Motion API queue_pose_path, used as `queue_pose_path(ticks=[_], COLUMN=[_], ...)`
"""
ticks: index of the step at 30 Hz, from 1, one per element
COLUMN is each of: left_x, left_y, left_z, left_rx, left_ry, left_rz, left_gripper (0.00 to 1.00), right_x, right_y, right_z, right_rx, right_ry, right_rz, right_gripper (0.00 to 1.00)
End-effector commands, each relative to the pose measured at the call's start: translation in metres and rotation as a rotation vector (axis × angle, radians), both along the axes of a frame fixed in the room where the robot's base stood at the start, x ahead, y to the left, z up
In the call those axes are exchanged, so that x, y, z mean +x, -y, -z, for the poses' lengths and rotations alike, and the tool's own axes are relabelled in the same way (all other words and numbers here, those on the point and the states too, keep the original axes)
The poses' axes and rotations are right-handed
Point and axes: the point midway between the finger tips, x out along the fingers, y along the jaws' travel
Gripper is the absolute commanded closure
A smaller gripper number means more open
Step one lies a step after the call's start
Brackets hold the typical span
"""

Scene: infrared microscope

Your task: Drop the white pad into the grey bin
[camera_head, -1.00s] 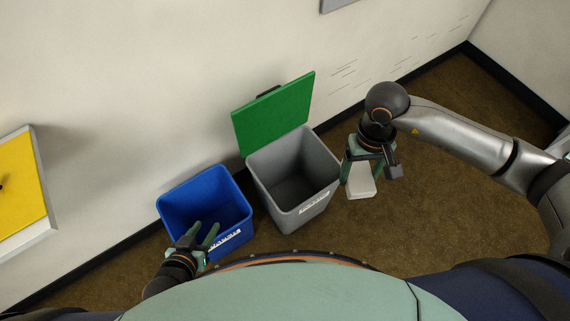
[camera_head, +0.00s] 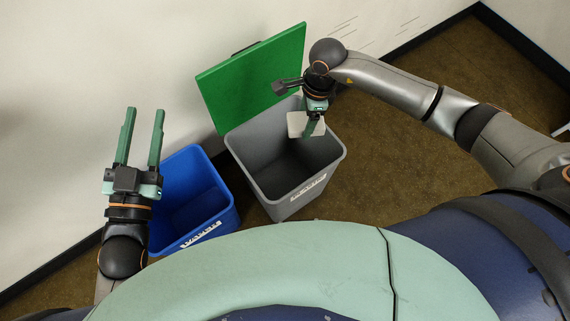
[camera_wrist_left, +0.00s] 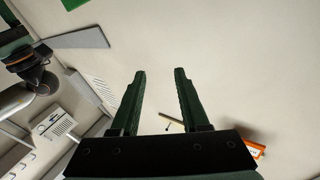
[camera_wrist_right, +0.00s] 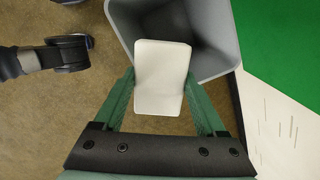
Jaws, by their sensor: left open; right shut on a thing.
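The white pad (camera_head: 297,124) is held in my right gripper (camera_head: 312,128), above the back right rim of the grey bin in the head view. In the right wrist view the white pad (camera_wrist_right: 161,76) sits between both fingers of the right gripper (camera_wrist_right: 160,88), with the bin's opening behind its upper part. The grey bin (camera_head: 318,190) stands open with its green lid (camera_head: 255,80) tipped back; it also shows in the right wrist view (camera_wrist_right: 222,45). My left gripper (camera_head: 140,135) is open and empty, raised at the left near the blue bin; its fingers show in its wrist view (camera_wrist_left: 160,95).
A blue bin (camera_head: 205,225) stands directly left of the grey bin. The wall is close behind both bins. Brown floor (camera_head: 390,150) is clear to the right of the grey bin.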

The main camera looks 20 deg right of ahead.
Motion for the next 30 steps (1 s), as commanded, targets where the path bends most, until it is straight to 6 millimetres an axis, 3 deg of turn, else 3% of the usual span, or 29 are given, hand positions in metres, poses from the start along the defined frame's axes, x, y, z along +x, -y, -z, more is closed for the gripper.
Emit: queue_pose_path(ticks=[1,3,12,19,30], left_x=[-0.002,-0.006,-0.038,-0.054,-0.076], left_y=[0.002,0.005,0.016,0.019,0.023], left_z=[0.004,-0.008,-0.047,-0.061,-0.067], left_rx=[0.0,0.001,0.002,0.0,-0.013], left_ry=[0.066,0.156,0.477,0.581,0.707], left_rz=[0.012,0.028,0.089,0.11,0.151], left_gripper=[0.55,0.55,0.55,0.55,0.55], right_x=[0.006,0.013,0.039,0.045,0.046], right_y=[-0.004,-0.007,-0.019,-0.023,-0.023], right_z=[0.028,0.048,0.117,0.135,0.161], right_rx=[0.002,0.001,0.0,-0.001,0.0], right_ry=[0.0,0.0,0.001,0.0,-0.001], right_rz=[0.115,0.283,0.893,1.095,1.113], right_gripper=[0.71,0.71,0.71,0.71,0.71])
